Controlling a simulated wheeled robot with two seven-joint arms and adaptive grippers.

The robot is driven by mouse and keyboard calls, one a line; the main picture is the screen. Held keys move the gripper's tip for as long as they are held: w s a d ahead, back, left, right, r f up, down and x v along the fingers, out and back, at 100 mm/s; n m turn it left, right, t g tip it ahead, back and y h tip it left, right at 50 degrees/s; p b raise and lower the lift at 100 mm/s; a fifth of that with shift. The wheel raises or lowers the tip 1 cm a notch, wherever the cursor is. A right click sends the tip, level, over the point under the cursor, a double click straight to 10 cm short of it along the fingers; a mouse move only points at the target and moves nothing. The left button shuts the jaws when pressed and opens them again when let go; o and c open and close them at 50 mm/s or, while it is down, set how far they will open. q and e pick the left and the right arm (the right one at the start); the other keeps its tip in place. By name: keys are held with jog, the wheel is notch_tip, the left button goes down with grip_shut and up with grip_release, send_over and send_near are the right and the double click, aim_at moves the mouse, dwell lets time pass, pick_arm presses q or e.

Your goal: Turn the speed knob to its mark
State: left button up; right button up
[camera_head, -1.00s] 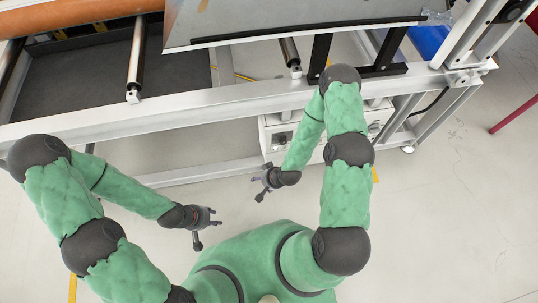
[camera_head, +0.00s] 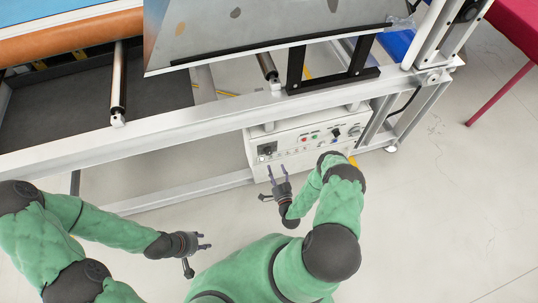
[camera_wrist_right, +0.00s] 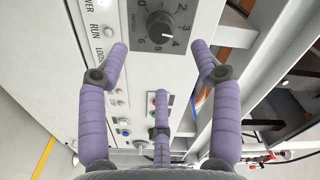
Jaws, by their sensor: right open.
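The speed knob (camera_wrist_right: 160,27) is a round black knob on a dark plate with numbers around it, at the top of the right wrist view. A short white pointer line shows on it, near the 4; I cannot make out a separate mark. In the head view the knob (camera_head: 266,150) is at the left end of the white control box (camera_head: 291,155). My right gripper (camera_head: 278,170) is open and empty, pointing at that end of the box. Its purple fingers (camera_wrist_right: 160,48) are spread either side of the knob in view, apart from it. My left gripper (camera_head: 206,241) is open, empty, over the floor.
Small buttons and lamps (camera_head: 308,137) and another dark knob (camera_head: 336,132) sit on the box front. The box is under a white metal frame rail (camera_head: 190,123). A grey board (camera_head: 260,30) leans above. The floor (camera_head: 440,220) at right is clear.

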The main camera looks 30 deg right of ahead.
aim_at(269, 154)
jog(key=b+x, duration=0.2)
jog(key=x, duration=0.7)
jog(key=shift+w, duration=0.25)
jog(key=c, duration=1.2)
